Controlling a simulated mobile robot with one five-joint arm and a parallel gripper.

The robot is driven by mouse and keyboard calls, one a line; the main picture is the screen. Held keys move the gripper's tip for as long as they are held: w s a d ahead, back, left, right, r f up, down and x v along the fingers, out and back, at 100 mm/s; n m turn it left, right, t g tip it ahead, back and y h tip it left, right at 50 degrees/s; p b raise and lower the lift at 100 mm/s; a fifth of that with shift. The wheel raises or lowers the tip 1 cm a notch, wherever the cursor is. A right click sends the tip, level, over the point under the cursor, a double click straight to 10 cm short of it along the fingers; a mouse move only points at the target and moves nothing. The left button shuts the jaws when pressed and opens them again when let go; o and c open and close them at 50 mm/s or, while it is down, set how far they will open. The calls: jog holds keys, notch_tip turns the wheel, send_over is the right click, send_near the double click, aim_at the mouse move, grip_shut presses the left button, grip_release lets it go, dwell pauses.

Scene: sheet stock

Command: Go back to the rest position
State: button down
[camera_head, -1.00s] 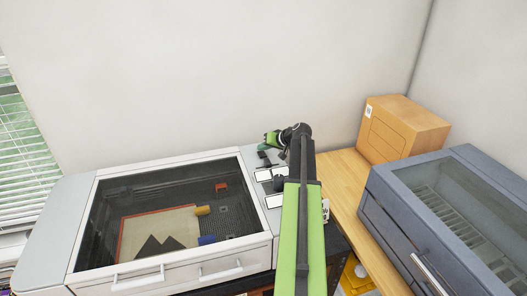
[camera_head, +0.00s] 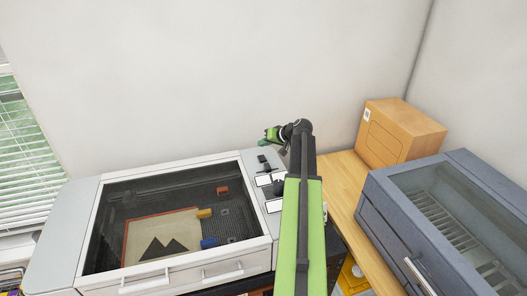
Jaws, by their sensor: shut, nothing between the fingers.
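My gripper (camera_head: 264,139) is at the end of my green and black arm, which reaches up from the bottom of the view. It is small here and points left, in front of the white wall. It is shut and empty, above the back right part of the white machine's control panel (camera_head: 268,182). Nothing is seen touching it. Its fingertips are partly hard to make out.
The white machine (camera_head: 85,200) has a closed glass lid, with a sheet (camera_head: 150,227), dark triangles and small coloured blocks inside. A wooden box (camera_head: 400,133) stands on the wooden table (camera_head: 345,180). A grey machine (camera_head: 395,230) is at right. The wall is behind.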

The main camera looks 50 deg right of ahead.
jog(key=shift+r+p, duration=0.35)
jog(key=shift+r, duration=0.4)
jog(key=shift+f, duration=0.1)
